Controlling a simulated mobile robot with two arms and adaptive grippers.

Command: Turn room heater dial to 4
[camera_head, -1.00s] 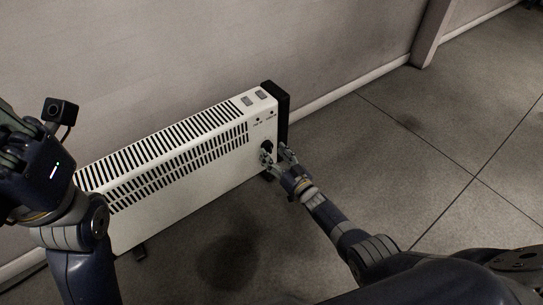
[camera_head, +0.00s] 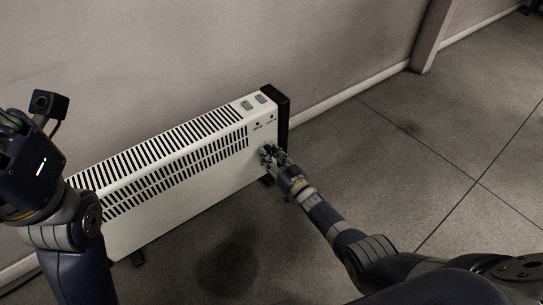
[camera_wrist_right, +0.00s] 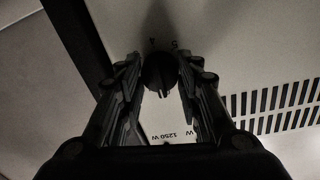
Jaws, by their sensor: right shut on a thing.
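A long white room heater (camera_head: 190,193) with a black end cap stands along the wall in the head view. Its round black dial (camera_wrist_right: 158,72) is on the front panel, with the figures 4 and 5 printed beside it in the right wrist view. In the head view the dial is hidden behind my right gripper (camera_head: 268,157). The fingers of my right gripper also show in the right wrist view (camera_wrist_right: 160,75), one on each side of the dial, closed on it. My left arm is at the left of the head view; its fingers do not show.
The tiled floor (camera_head: 420,170) is clear to the right. A dark foot (camera_head: 137,258) sticks out under the heater.

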